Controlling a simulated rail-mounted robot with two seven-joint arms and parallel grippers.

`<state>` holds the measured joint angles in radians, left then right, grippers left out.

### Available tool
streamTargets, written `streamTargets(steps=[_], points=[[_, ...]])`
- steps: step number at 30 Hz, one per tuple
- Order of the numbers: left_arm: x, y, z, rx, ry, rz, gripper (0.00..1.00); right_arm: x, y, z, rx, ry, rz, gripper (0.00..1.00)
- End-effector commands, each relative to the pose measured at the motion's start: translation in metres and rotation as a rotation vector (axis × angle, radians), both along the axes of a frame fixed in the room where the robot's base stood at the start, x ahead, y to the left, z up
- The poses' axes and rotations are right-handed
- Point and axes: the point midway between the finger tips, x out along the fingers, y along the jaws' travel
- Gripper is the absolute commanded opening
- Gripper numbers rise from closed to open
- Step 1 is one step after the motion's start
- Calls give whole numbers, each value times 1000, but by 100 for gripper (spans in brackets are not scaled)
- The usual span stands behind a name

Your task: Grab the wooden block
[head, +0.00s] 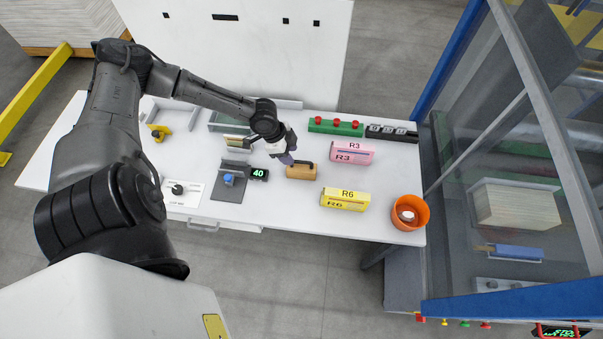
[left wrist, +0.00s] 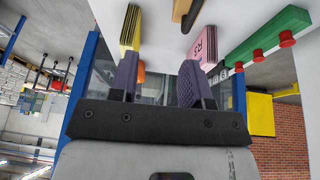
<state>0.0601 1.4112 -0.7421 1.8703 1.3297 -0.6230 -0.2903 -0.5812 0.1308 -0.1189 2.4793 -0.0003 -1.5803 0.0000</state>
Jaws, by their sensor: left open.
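The wooden block (head: 301,172) is a small tan piece with a dark handle-like part on top, lying on the white table right of the middle. My left gripper (head: 287,158) is just above and behind the block's left end, with its fingers angled down. In the left wrist view, my left gripper (left wrist: 160,64) shows two purple fingers spread apart with nothing between them. The block (left wrist: 179,9) is partly seen at the top edge there, outside the fingers. Whether a finger touches the block is unclear. My right gripper is out of view.
A pink R3 holder (head: 352,152) and a yellow R6 holder (head: 345,199) stand right of the block. A small display reading 40 (head: 259,174) is close on its left. A green bar with red buttons (head: 335,126) lies behind. An orange pot (head: 410,212) stands at the right edge.

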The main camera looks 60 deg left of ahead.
Motion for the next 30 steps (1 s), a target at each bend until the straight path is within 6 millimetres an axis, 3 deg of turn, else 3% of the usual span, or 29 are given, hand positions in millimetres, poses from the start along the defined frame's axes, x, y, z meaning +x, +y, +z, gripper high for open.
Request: streamTargets(steps=[3,6,18,30], points=[[6,26,7,19,-17,44,44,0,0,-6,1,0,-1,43],[10,35,6,23,-25,64,44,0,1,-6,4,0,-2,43],[30,24,-48,23,-28,71,44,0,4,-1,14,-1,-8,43],[37,18,-72,24,-26,68,44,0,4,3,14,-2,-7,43]])
